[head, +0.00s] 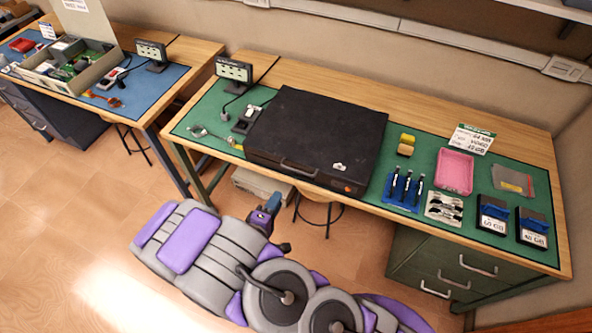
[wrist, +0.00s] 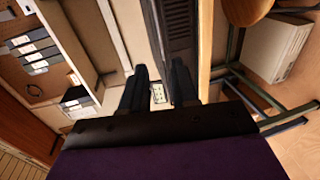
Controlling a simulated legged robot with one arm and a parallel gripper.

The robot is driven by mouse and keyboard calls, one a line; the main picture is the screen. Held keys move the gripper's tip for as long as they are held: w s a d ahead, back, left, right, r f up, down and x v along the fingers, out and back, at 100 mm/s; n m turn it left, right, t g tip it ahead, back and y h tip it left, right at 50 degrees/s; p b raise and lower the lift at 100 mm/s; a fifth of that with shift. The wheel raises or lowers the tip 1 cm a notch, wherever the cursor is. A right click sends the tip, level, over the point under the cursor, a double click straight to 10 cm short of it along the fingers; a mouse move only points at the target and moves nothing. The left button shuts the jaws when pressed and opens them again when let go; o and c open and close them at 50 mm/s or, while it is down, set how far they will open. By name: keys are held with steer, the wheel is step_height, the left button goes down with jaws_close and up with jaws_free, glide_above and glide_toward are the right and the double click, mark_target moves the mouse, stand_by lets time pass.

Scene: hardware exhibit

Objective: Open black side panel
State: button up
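A flat black case (head: 318,135) lies on the green mat of the right-hand table, with a handle (head: 298,166) on its front side. It appears closed. In the wrist view, a long black side with vent slots (wrist: 180,25) runs down from the top edge, just beyond the right finger. I cannot tell for certain which part of it is the side panel. My gripper (wrist: 159,72) shows two black fingers apart with nothing held between them. In the head view my arm is in front of the table, below and left of the case, and does not touch it.
A small device (head: 247,117) with cables lies left. A stool (head: 319,198) stands under the table. Floor at the lower left is clear.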

mark_target(294, 170)
steer(key=shift+b+x, duration=1.2)
steer(key=shift+x, duration=6.8)
steer(key=shift+a, duration=0.15)
steer(key=shift+c, duration=0.3)
steer(key=shift+a, duration=0.15)
jaws_close()
